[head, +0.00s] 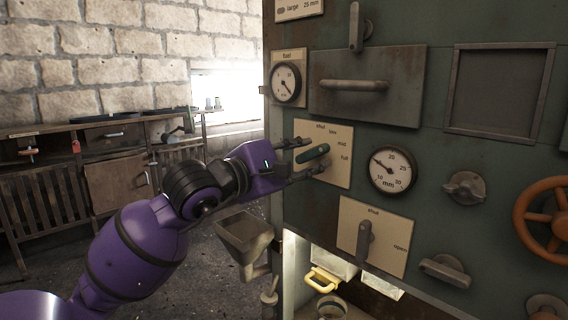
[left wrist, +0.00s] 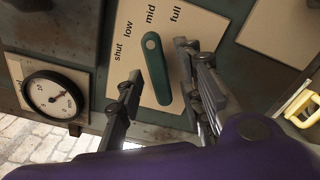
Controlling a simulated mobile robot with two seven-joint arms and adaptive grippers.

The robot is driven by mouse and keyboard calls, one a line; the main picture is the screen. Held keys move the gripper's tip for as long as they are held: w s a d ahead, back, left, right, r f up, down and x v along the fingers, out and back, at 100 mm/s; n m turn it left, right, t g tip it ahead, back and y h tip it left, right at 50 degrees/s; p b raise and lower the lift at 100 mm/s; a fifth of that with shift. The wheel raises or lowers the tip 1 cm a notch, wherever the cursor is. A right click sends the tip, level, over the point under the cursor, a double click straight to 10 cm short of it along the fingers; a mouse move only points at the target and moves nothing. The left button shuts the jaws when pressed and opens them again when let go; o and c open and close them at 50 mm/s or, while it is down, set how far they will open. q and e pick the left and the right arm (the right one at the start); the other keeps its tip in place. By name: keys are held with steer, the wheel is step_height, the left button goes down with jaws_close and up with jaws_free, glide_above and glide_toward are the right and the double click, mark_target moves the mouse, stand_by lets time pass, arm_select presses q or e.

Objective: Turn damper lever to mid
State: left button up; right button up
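The damper lever (head: 313,153) is a green bar on a pale plate (head: 335,175) marked shut, low, mid and full. In the left wrist view the lever (left wrist: 157,75) has a round spot at its end nearest the labels, and that end points about at "mid". My left gripper (head: 316,155) is at the plate with its fingers apart, one on each side of the lever. In the left wrist view the gripper (left wrist: 158,62) shows gaps between the lever and both fingers. My right gripper is not in view.
A fuel gauge (head: 286,84) sits above left of the plate and a mm gauge (head: 391,170) to its right. A shut/open lever (head: 365,240) is below. A drawer handle (head: 353,85) juts out above. A grey hopper (head: 244,236) stands below my left arm.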

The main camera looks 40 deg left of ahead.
arm_select(q)
steer(key=s, duration=1)
steer(key=shift+s+a, duration=0.3)
steer(key=shift+a, duration=0.1)
